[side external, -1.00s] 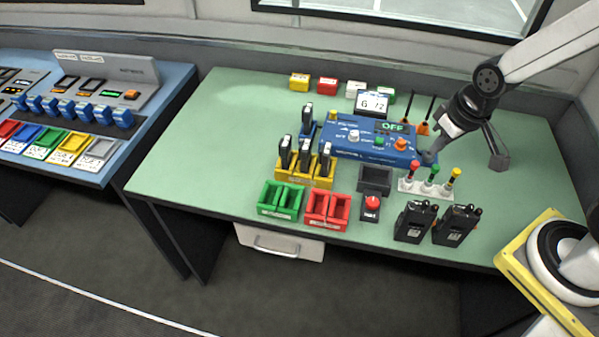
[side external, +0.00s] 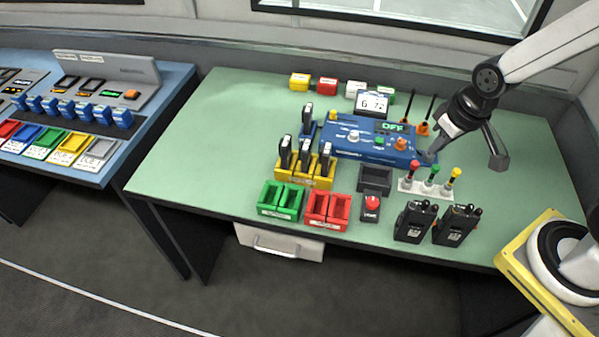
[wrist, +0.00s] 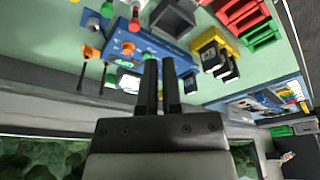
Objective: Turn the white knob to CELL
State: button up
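The white knob (side external: 354,135) stands on the left part of a blue panel (side external: 345,151). A display on the panel (side external: 393,126) reads OFF in green. A green button and an orange knob (side external: 401,145) are to the right of the white knob. The lettering around the knobs is too small to read. My gripper (side external: 427,156) is at the panel's right end, to the right of the orange knob and away from the white knob. In the wrist view, my gripper (wrist: 160,66) shows two fingers with a narrow empty gap between them.
A rack with red, green and yellow-topped pieces (side external: 430,188) stands just in front of my gripper. A black tray (side external: 375,179), red button (side external: 371,207) and two radios (side external: 415,222) are nearer the front edge. The left of the green table is clear.

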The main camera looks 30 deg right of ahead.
jog(key=o, duration=0.7)
jog(key=shift+w, duration=0.25)
jog(key=w+f+n+g, duration=0.1)
jog(key=w+n, duration=0.2)
jog(key=w, duration=0.8)
jog(key=shift+w+d+f, duration=0.15)
jog(key=shift+w+f, duration=0.05)
jog(key=shift+w, duration=0.1)
jog(key=n+g, duration=0.2)
jog(key=n, duration=0.2)
send_near(355, 133)
jog(key=shift+s+f, duration=0.1)
jog(key=shift+s, duration=0.5)
jog(key=shift+w+f, duration=0.45)
jog(key=shift+w, duration=0.1)
jog(key=shift+f, duration=0.15)
jog(key=shift+f, duration=3.75)
grip_shut()
